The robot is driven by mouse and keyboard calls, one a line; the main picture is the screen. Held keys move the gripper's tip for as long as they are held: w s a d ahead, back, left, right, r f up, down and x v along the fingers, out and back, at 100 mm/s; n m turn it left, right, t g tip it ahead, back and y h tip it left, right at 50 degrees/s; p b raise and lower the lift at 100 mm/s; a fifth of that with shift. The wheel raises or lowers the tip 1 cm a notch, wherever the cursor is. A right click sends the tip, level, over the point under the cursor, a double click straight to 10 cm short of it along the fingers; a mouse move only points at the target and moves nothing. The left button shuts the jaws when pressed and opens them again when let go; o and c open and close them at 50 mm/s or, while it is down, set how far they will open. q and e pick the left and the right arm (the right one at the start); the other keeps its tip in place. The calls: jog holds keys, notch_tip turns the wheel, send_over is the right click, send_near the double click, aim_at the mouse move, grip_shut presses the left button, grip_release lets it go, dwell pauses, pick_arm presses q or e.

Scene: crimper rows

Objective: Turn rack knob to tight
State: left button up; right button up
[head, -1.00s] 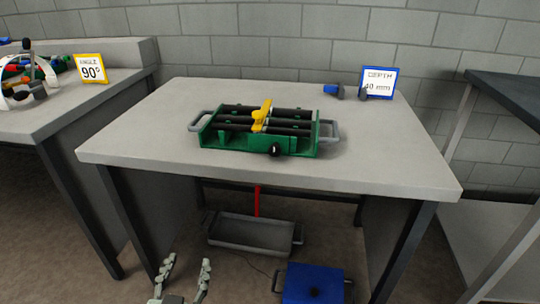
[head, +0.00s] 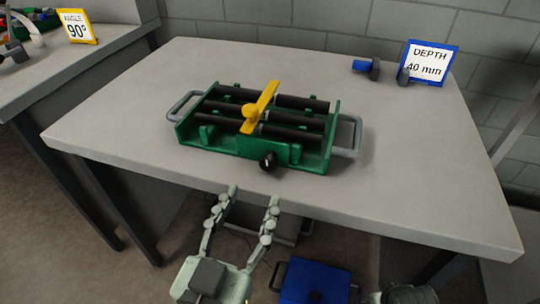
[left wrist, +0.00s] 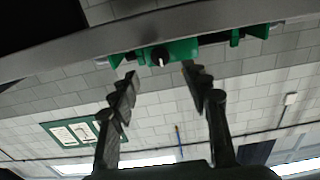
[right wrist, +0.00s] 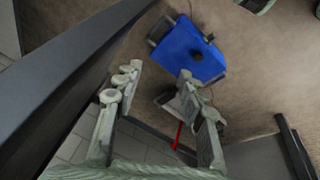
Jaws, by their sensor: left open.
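The green rack (head: 310,160) stands on the grey table, with black rollers and a yellow bar (head: 262,105) across them. Its black knob (head: 268,162) sticks out of the front side. In the left wrist view the knob (left wrist: 160,56) shows a white mark, pointing roughly up and down; no tight label is readable. My left gripper (head: 253,196) is open and empty, in front of the table edge and short of the knob. In its wrist view the knob lies between and beyond the fingertips. My right gripper (right wrist: 160,72) is open and empty, low beside the table.
The table's front edge (head: 330,215) lies between my left gripper and the rack. A blue-and-grey tool (head: 366,67) and a "DEPTH 40 mm" sign (head: 430,65) stand at the back right. A blue box (head: 315,280) is on the floor. The tabletop around the rack is clear.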

aim_at(267, 167)
pick_arm(q)
jog(key=p+x, duration=0.2)
jog(key=x, duration=0.4)
jog(key=shift+w+r+p, duration=0.1)
jog(key=shift+p, duration=0.25)
jog(key=shift+w+d, duration=0.15)
jog(key=shift+w, duration=0.25)
pick_arm(e)
jog(key=s+f, duration=0.3)
jog(key=f, duration=0.6)
jog(key=shift+s+g, duration=0.35)
jog(key=shift+g, duration=0.05)
pick_arm(q)
jog(key=shift+c, duration=0.6)
pick_arm(e)
jog(key=shift+d, duration=0.1)
pick_arm(q)
grip_shut()
